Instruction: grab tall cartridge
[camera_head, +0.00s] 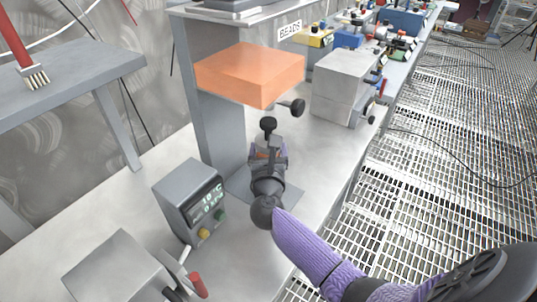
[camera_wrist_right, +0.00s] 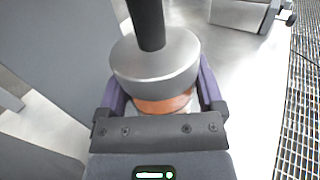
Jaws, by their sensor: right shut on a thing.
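The tall cartridge (camera_wrist_right: 156,65) shows in the right wrist view as a round steel collar with a black stem on top and a copper-orange body below. In the head view its black knob (camera_head: 268,125) stands up above my right gripper (camera_head: 267,152). My right gripper is shut on the copper-orange body, with a purple finger on each side in the right wrist view (camera_wrist_right: 160,103). The cartridge's lower end is hidden by the gripper, so I cannot tell whether it touches the surface below. My left gripper is not in view.
An orange slab (camera_head: 250,72) is just beyond the cartridge, beside a grey upright (camera_head: 212,120). A grey meter box (camera_head: 190,196) stands left of my right gripper. A steel box (camera_head: 343,85) stands at back right. The bench (camera_head: 330,150) is clear between; grating floor lies right.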

